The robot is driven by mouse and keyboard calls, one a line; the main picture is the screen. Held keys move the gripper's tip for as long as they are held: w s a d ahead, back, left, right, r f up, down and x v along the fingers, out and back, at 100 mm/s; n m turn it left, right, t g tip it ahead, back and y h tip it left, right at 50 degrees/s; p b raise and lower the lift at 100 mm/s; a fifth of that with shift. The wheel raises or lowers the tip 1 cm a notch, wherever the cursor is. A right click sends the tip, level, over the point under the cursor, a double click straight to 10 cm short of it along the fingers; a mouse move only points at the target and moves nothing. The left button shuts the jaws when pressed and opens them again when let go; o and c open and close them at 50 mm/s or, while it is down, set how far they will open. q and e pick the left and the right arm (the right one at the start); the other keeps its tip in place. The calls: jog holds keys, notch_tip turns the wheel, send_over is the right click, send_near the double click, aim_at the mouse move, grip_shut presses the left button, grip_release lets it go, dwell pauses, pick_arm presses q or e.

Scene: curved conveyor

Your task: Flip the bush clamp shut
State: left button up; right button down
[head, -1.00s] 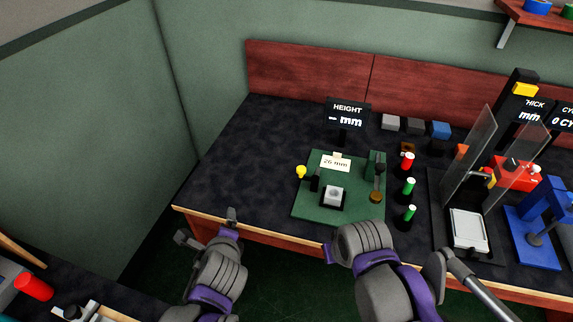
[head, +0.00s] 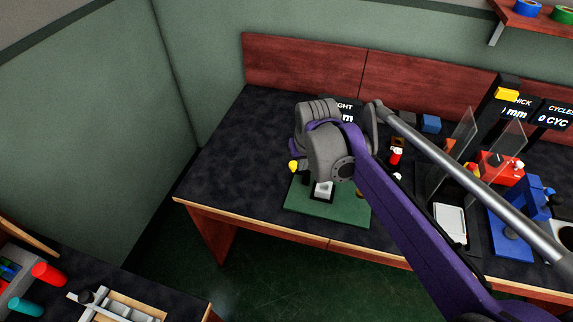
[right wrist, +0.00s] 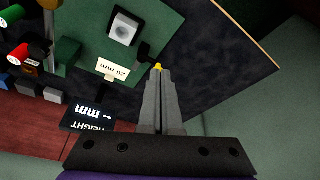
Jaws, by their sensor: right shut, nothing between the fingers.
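The green fixture plate (head: 345,210) lies near the table's front edge, partly hidden behind my right arm in the head view. A light grey block (head: 322,189) with a round hole sits in a black holder on it, also in the right wrist view (right wrist: 123,29). The black bush clamp (right wrist: 147,54) stands beside it with its yellow knob (head: 293,167) pointing away from the block, which is uncovered. My right gripper (right wrist: 161,72) is shut and empty, with its tips right at the yellow knob; I cannot tell if they touch. My left gripper is out of view.
A height display (right wrist: 92,118) and a "26 mm" card (right wrist: 113,70) are close to my right gripper. A dark green post (right wrist: 67,50) and red and green-topped pieces stand on the block's other side. The table left of the plate is clear.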

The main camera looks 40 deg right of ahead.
jog(key=w+d+f+b, duration=0.1)
jog(key=w+d+f, duration=0.2)
jog(key=w+f, duration=0.3)
jog(key=x, duration=0.4)
jog(key=shift+s+a, duration=0.25)
jog(key=shift+s, duration=0.1)
